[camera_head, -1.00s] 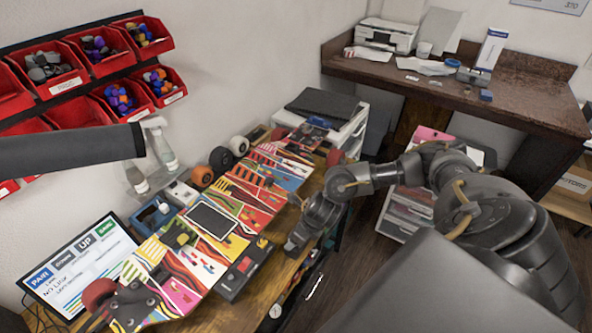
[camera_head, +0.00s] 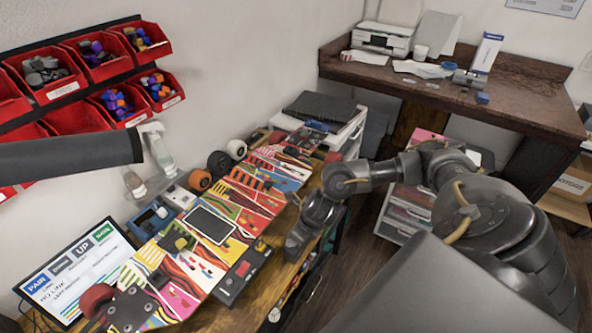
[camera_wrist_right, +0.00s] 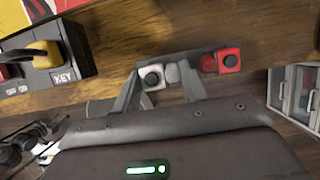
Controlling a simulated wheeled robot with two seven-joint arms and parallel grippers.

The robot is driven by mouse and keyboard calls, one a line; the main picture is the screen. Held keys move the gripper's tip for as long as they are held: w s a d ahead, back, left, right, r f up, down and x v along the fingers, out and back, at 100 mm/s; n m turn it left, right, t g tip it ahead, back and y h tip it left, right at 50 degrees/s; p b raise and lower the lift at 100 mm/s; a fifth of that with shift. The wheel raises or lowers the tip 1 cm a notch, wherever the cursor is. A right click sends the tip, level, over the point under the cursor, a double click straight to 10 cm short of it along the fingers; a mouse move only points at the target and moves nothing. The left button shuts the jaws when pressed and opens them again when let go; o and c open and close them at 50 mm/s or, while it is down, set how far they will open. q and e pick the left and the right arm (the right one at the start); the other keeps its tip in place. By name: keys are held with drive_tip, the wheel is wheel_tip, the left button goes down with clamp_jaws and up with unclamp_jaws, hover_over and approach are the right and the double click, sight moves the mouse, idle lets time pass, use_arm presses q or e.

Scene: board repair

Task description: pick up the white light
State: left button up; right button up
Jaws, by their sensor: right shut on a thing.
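The white light (camera_wrist_right: 152,77), a small white block with a black round centre, sits between the fingers of my right gripper (camera_wrist_right: 163,84) in the right wrist view. The gripper is shut on it, over the wooden bench top. A similar red light (camera_wrist_right: 222,62) lies just right of the right finger, outside the jaws. In the head view my right gripper (camera_head: 296,244) is low at the bench's right edge, and the white light is hidden there. My left arm crosses the upper left, but its gripper does not show.
A colourful skateboard deck (camera_head: 262,205) lies along the bench. A black box with a yellow key switch (camera_wrist_right: 42,58) is left of the gripper, and a drawer unit (camera_wrist_right: 296,92) is at right. A monitor (camera_head: 78,272) and red bins (camera_head: 50,80) are at left.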

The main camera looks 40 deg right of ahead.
drive_tip(key=s+a+r+p, duration=0.2)
drive_tip(key=s+r+p, duration=0.3)
drive_tip(key=s+r, duration=0.6)
drive_tip(key=s, duration=0.2)
drive_tip(key=shift+s+a+p, duration=0.15)
drive_tip(key=shift+s+p, duration=0.2)
drive_tip(key=shift+s, duration=0.05)
